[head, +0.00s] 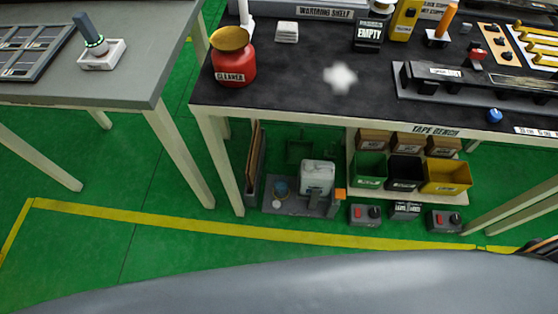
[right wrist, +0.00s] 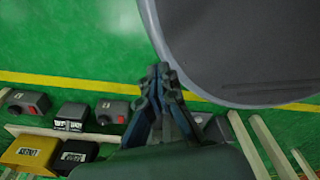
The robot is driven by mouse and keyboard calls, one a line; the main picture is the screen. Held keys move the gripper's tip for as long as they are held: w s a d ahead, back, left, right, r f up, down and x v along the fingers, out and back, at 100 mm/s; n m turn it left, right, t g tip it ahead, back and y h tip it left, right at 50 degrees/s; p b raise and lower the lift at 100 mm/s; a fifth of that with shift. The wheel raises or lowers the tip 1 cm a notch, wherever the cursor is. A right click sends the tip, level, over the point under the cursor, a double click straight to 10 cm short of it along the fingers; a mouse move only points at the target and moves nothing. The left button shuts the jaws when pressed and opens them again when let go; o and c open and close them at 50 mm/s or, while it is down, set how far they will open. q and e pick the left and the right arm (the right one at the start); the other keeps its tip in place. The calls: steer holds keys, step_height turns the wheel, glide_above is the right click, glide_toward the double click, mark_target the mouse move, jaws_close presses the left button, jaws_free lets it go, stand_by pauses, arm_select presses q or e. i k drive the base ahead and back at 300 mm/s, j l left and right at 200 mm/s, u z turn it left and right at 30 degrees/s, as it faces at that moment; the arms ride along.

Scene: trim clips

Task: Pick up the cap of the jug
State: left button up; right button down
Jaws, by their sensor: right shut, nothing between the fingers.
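A white jug (head: 317,177) stands on a grey base under the black bench; its top is too small to tell whether a cap is on it. I cannot tell which, if either, is the jug's cap. My right gripper (right wrist: 163,74) is shut and empty in the right wrist view, above the green floor and apart from the jug. My left gripper is not in view.
A red cleaner can (head: 234,67) with a brass dish stands on the bench top (head: 290,85). Bins (head: 368,170) fill the low shelf right of the jug, with grey switch boxes (head: 365,214) below. A grey table (head: 130,88) is at left. Green floor (head: 140,265) lies open in front.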

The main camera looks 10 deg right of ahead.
mark_target(277, 204)
steer(key=k+j, duration=0.1)
steer(key=k, duration=0.4)
steer(key=k+j, duration=0.1)
steer(key=k, duration=0.4)
